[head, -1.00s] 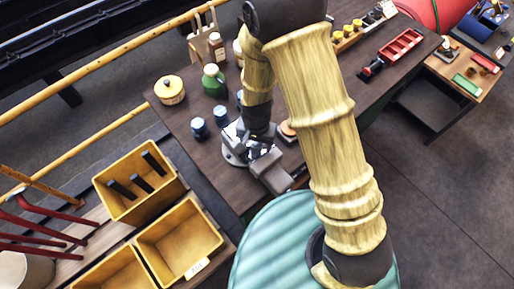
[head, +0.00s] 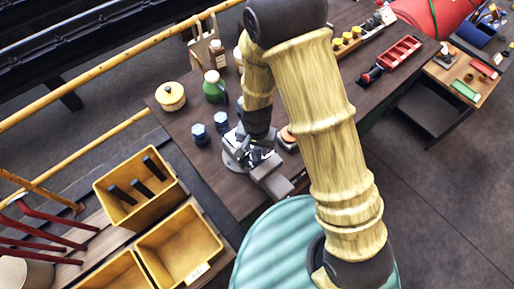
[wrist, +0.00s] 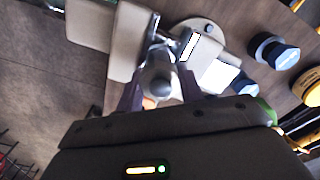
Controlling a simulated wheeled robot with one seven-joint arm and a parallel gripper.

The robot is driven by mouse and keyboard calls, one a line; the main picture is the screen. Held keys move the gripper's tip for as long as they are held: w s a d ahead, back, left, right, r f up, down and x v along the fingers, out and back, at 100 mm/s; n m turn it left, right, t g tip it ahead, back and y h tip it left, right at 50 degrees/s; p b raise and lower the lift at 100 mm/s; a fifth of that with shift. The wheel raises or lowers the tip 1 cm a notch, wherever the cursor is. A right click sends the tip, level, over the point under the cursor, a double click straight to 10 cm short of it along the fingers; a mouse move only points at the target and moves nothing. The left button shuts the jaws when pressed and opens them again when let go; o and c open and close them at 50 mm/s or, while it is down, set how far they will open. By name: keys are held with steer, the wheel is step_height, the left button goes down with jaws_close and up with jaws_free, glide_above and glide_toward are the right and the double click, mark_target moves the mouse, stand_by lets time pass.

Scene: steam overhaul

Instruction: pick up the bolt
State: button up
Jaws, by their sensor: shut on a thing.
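The bolt (wrist: 158,82) shows in the wrist view as a grey, round-ended piece between my fingers; its far part is hard to make out. My gripper (wrist: 160,92) is shut on it, with one dark finger on each side. The grey vise (head: 270,178) stands on the dark bench, and its pale body (wrist: 95,25) fills the top of the wrist view. In the head view my gripper (head: 257,150) is at the vise, and the bolt is hidden there. I cannot tell whether the bolt touches the vise jaws.
Two blue-topped pieces (head: 200,133) (head: 221,121) stand left of the vise. Behind them are a green jug (head: 214,88) and a lidded pot (head: 171,97). Yellow bins (head: 180,243) lie front left. A red tray (head: 400,54) sits farther right on the bench.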

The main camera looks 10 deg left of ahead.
step_height(320, 180, up, 9)
steer(key=p, duration=0.6)
stand_by(0.4)
